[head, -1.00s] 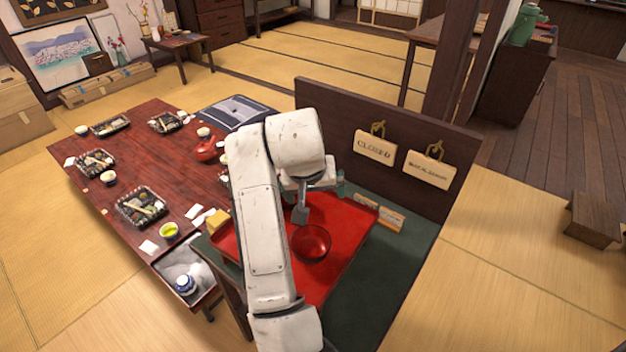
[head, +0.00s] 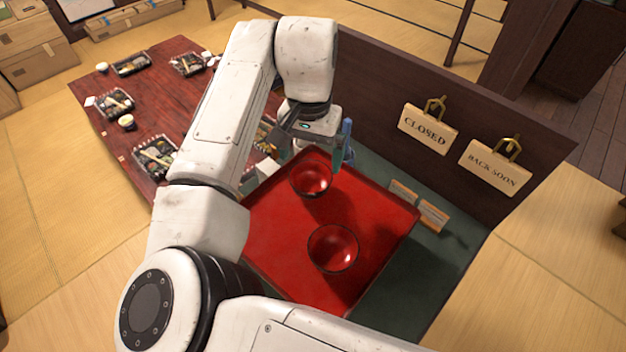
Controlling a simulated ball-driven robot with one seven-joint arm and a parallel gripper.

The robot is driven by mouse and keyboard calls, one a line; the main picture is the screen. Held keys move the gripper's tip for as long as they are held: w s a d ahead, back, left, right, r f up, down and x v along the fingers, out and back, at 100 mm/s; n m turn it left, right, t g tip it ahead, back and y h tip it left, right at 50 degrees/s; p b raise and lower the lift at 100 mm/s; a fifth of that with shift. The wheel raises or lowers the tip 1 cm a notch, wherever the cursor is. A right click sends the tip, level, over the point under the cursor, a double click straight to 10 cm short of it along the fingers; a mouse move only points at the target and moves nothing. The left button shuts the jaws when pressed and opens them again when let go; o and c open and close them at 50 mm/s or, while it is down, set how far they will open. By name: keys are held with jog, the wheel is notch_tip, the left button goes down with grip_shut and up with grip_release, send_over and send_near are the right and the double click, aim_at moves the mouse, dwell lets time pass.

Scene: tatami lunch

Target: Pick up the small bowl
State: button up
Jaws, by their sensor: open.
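Two glossy red bowls with dark rims are in the head view. The farther bowl (head: 312,181) looks slightly smaller than the nearer bowl (head: 333,248), though distance may account for some of that. The nearer bowl sits on the red tray (head: 270,225); the farther one appears over the tray's far part, and I cannot tell its exact contact with it. My gripper (head: 313,157) is open, just beyond and above the farther bowl, with its teal-tipped finger to the bowl's right. The other finger is partly hidden, and contact with the bowl is unclear.
A dark upright panel with hanging signs (head: 425,128) stands behind and right of the tray. Small tan blocks (head: 433,216) lie on the green surface (head: 440,260) by the tray's right edge. A low wooden table (head: 165,105) with several lunch trays is at left.

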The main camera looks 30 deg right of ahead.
aim_at(311, 186)
jog(key=shift+s+a+f, duration=0.1)
jog(key=shift+s+f, duration=0.05)
jog(key=shift+f, duration=1.5)
jog(key=shift+s+f, duration=0.1)
jog(key=shift+f, duration=1.5)
jog(key=c, duration=0.7)
jog(key=shift+r, duration=0.1)
